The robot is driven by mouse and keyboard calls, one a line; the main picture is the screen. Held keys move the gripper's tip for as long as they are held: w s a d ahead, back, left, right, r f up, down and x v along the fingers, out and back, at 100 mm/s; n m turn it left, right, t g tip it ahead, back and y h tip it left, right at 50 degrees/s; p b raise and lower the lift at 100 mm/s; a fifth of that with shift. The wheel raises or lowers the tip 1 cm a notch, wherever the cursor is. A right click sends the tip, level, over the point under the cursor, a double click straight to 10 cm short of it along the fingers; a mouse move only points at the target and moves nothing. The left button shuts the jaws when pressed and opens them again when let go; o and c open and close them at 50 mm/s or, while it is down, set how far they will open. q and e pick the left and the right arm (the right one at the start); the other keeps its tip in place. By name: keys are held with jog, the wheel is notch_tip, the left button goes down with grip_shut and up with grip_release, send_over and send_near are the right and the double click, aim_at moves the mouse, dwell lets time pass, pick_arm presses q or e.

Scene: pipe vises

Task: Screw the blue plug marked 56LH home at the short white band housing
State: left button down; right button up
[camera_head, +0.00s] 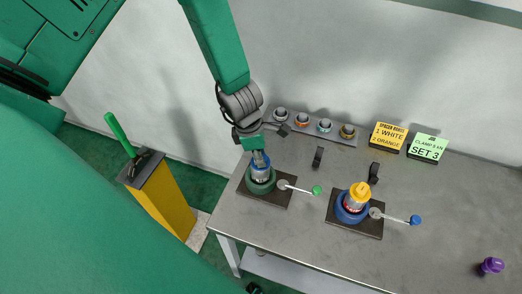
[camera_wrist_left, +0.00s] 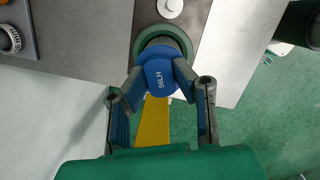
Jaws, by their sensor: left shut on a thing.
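The blue plug (camera_wrist_left: 158,78) marked 56LH faces the left wrist camera. My left gripper (camera_wrist_left: 160,86) is shut on it, one finger on each side. In the head view, my left gripper (camera_head: 259,157) points down over the housing (camera_head: 261,174) in the green vise (camera_head: 260,186). The plug is at the mouth of that housing; how deep it sits is hidden. A pale band shows on this housing, but its length is hard to judge. My right gripper is not in view.
A blue vise (camera_head: 351,213) holds a yellow-capped housing (camera_head: 358,193). Vise levers stick out to the right. A rack (camera_head: 311,126) of several ringed parts, a yellow sign (camera_head: 389,136) and a green sign (camera_head: 428,147) stand behind. A purple part (camera_head: 491,265) lies right; the table between is clear.

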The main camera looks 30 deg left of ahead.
pick_arm(q)
jog(key=c, duration=1.6)
grip_release()
jog(key=shift+o, duration=0.2)
jog(key=shift+m+p, duration=0.35)
jog(key=shift+m, duration=0.15)
jog(key=m+g, duration=0.1)
jog(key=m, duration=0.4)
jog(key=shift+a, duration=0.1)
jog(key=m+g, duration=0.1)
jog(key=m, duration=0.3)
grip_shut()
